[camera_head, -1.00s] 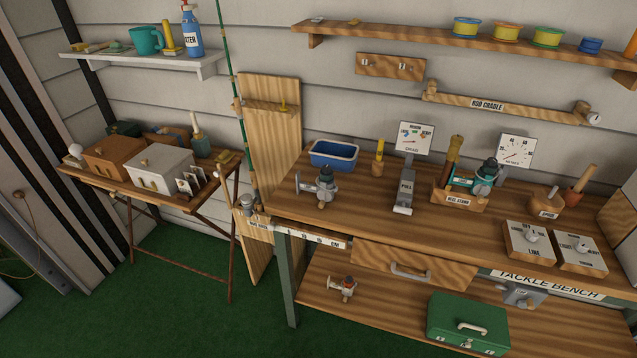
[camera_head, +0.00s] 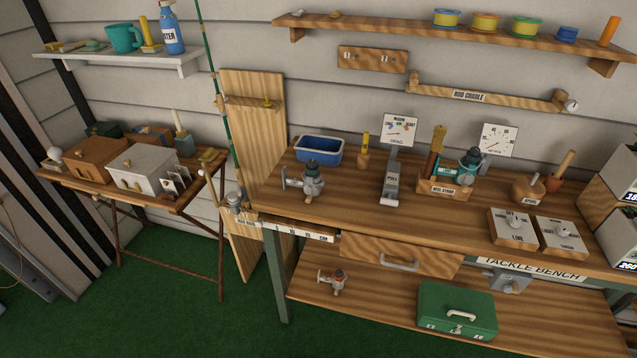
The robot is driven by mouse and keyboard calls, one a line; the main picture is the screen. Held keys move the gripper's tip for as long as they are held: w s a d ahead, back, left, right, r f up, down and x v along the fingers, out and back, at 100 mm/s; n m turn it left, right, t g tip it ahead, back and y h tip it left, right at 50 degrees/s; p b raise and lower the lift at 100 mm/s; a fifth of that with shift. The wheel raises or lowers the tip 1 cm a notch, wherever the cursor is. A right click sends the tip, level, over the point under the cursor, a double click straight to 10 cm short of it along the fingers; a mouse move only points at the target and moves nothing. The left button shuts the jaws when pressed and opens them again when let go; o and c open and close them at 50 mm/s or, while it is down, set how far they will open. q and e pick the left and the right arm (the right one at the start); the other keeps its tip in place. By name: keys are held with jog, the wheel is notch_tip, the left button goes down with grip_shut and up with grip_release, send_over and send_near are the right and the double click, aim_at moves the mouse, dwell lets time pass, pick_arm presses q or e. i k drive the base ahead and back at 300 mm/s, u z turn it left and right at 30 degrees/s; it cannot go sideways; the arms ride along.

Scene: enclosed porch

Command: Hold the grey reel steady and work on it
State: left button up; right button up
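A grey reel (camera_head: 308,182) with a dark top stands on the wooden tackle bench (camera_head: 345,210), left of the grey PULL device (camera_head: 391,182). Nothing is holding it. A teal and dark reel (camera_head: 458,168) sits in the wooden reel stand (camera_head: 446,190). A smaller grey reel with a reddish cap (camera_head: 333,281) lies on the lower shelf. Another small grey reel-like part (camera_head: 236,203) is on the green rod at the bench's left end. Neither of my grippers is in view.
A blue tray (camera_head: 319,150) stands behind the grey reel. The DRAG dial (camera_head: 399,129) and two switch boxes (camera_head: 513,229) are farther right. A green tackle box (camera_head: 457,311) is on the lower shelf. Bare bench top lies in front of the PULL device.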

aim_at(312, 175)
jog(key=k, duration=1.3)
jog(key=u, duration=0.7)
jog(key=i, duration=1.7)
jog(key=z, duration=0.8)
jog(key=i, duration=0.6)
jog(key=z, duration=0.45)
jog(key=k, duration=0.5)
jog(key=z, duration=0.05)
